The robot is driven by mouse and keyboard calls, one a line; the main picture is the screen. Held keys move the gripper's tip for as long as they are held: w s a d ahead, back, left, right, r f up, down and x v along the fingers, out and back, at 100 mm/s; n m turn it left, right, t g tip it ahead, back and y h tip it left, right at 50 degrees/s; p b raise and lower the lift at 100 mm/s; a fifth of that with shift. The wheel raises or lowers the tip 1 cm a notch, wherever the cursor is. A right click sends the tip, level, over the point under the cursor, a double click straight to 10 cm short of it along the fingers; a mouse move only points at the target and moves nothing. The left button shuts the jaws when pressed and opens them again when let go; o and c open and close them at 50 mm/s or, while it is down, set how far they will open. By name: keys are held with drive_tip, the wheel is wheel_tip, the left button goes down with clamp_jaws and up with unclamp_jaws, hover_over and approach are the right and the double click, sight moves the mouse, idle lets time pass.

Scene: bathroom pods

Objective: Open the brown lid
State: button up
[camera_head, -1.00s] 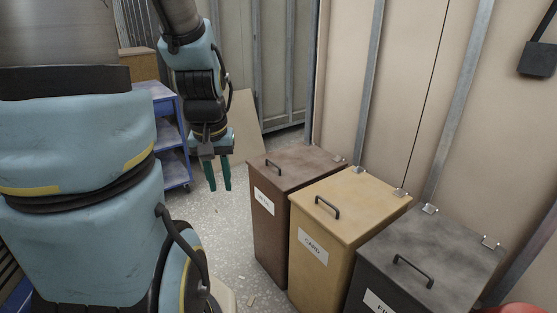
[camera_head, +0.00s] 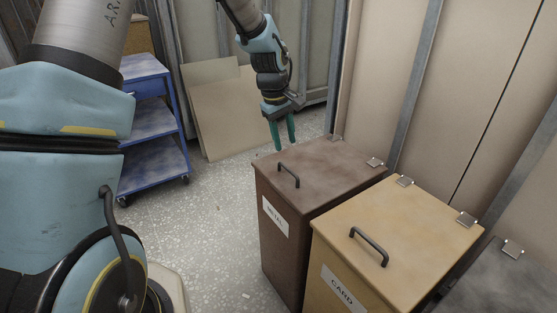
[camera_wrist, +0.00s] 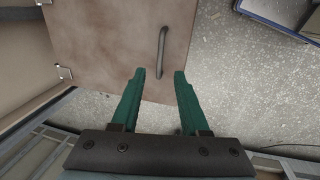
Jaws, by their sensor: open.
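The brown lid (camera_head: 318,168) lies shut on the brown bin (camera_head: 278,235), which has a white label on its front. Its dark bar handle (camera_head: 288,175) is near the front edge, and its hinges are at the back by the wall. In the wrist view the lid (camera_wrist: 115,40) fills the upper left, with the handle (camera_wrist: 161,52) beyond the fingertips. My gripper (camera_head: 283,148) has green fingers, points down and is open and empty by the lid's far edge. In the wrist view my gripper (camera_wrist: 157,72) shows its fingers apart, with the handle clear of them.
A tan bin (camera_head: 395,230) marked CARD stands beside the brown one, with a dark grey bin (camera_head: 497,280) past it. A blue shelf cart (camera_head: 150,135) and leaning boards (camera_head: 225,110) are at the back left. Speckled floor (camera_head: 190,235) left of the bins is clear.

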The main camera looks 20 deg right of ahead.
sight(290, 170)
drive_tip(key=f, duration=0.3)
drive_tip(key=d+f, duration=0.1)
drive_tip(key=f, duration=0.6)
drive_tip(key=shift+w+d+p, duration=0.2)
drive_tip(key=shift+d+p, duration=0.15)
drive_tip(key=shift+d, duration=0.05)
drive_tip(key=shift+r, duration=0.1)
drive_tip(key=shift+c, duration=0.2)
clamp_jaws()
idle(0.6)
